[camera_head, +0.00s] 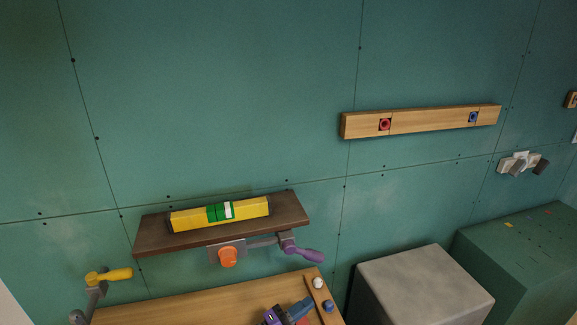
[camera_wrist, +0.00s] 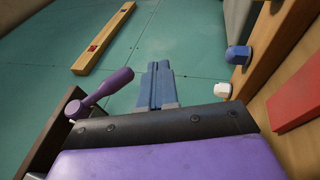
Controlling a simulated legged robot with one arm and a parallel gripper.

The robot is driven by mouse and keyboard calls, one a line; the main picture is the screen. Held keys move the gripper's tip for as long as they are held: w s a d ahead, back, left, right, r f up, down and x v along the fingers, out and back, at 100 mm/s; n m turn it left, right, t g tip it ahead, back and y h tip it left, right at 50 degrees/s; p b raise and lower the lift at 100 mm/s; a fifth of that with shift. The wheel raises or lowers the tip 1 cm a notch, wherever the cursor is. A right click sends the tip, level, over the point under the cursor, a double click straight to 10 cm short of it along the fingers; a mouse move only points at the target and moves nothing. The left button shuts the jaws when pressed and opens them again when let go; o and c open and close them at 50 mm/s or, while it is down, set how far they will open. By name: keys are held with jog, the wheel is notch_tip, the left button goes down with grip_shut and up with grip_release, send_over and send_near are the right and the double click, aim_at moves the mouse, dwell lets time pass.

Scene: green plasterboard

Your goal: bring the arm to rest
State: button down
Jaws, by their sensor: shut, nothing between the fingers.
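My gripper (camera_head: 306,303) shows at the bottom of the head view, with blue fingers and a purple body. It is over the right part of a light wooden surface (camera_head: 180,304). In the wrist view its blue fingers (camera_wrist: 157,78) lie side by side, shut, with nothing between them. The fingers point toward the green wall. Most of the arm is out of view.
A dark shelf (camera_head: 290,207) holds a yellow level (camera_head: 190,218). Below it are an orange knob (camera_head: 228,257) and a purple handle (camera_head: 308,254). A yellow handle (camera_head: 118,274) is at left. A grey box (camera_head: 425,285) and green box (camera_head: 530,255) stand right.

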jog(key=s+d+r+m+g+h, duration=0.1)
jog(key=s+d+r+m+g, duration=0.15)
jog(key=d+r+g, duration=0.4)
jog(key=s+d+r+m+g+h, duration=0.15)
jog(key=d+r+m+g, duration=0.25)
jog(key=d+r, duration=0.4)
jog(key=s+d+r+m+g+y, duration=0.2)
jog(key=s+d+g+y, duration=0.15)
jog(key=s, duration=0.25)
jog(key=s+d+r+m+g+y, duration=0.2)
jog(key=s+d+r+g, duration=0.1)
jog(key=s+d, duration=0.25)
jog(key=s+a+f+y, duration=0.1)
jog(key=s+a+y, duration=0.1)
jog(key=s+y, duration=0.85)
jog(key=s+a+f+n+t+y, duration=0.2)
jog(key=s+a+n+t+y, duration=0.1)
jog(key=s+a, duration=0.7)
jog(key=shift+s+a+t+y, duration=0.3)
jog(key=shift+a+t+y, duration=0.2)
jog(key=shift+a+y, duration=0.2)
